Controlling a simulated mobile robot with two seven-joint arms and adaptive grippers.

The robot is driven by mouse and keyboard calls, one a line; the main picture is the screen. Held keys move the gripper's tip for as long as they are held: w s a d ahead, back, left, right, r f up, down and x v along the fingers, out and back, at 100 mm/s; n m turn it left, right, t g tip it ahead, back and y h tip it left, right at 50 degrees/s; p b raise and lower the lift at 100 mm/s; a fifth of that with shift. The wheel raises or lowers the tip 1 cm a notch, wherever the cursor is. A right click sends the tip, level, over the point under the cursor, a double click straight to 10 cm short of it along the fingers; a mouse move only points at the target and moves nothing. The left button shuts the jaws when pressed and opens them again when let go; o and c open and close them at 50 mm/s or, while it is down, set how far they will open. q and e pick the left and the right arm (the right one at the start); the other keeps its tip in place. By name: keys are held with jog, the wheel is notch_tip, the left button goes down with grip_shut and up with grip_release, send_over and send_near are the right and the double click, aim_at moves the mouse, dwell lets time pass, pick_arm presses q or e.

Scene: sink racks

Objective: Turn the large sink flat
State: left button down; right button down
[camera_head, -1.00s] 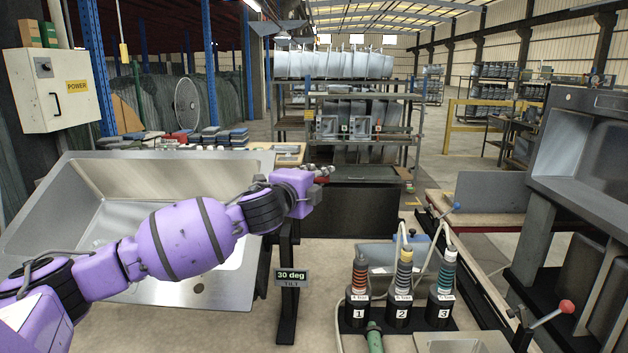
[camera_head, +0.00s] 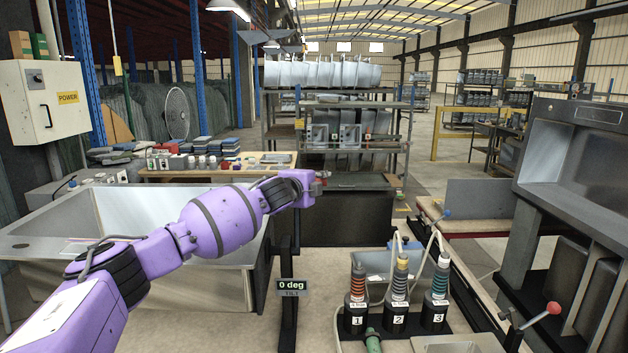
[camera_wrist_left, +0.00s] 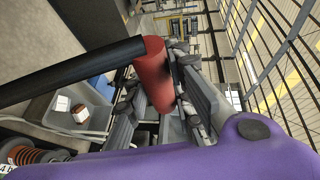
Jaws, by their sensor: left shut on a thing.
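The large sink (camera_head: 165,281) is at the left in the head view, its rim level, partly hidden by my left arm. The tilt sign (camera_head: 291,286) on its stand reads 0 deg. My left gripper (camera_head: 320,182) is beside the top of the stand, at the sink's right end. In the left wrist view my left gripper (camera_wrist_left: 163,88) is shut on the red handle grip (camera_wrist_left: 153,62) of a black lever (camera_wrist_left: 70,72). My right gripper is not in view.
Several numbered tools (camera_head: 398,304) with cables stand on the bench front. Another sink (camera_head: 575,160) on a stand with a red-knobbed lever (camera_head: 535,316) is at the right. A control box (camera_head: 45,92) hangs at the left. A rack (camera_head: 338,125) stands behind.

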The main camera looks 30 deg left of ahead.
pick_arm(q)
jog(key=c, duration=1.5)
grip_release()
jog(key=shift+c, duration=0.2)
jog(key=shift+s, duration=0.1)
jog(key=v, duration=1.2)
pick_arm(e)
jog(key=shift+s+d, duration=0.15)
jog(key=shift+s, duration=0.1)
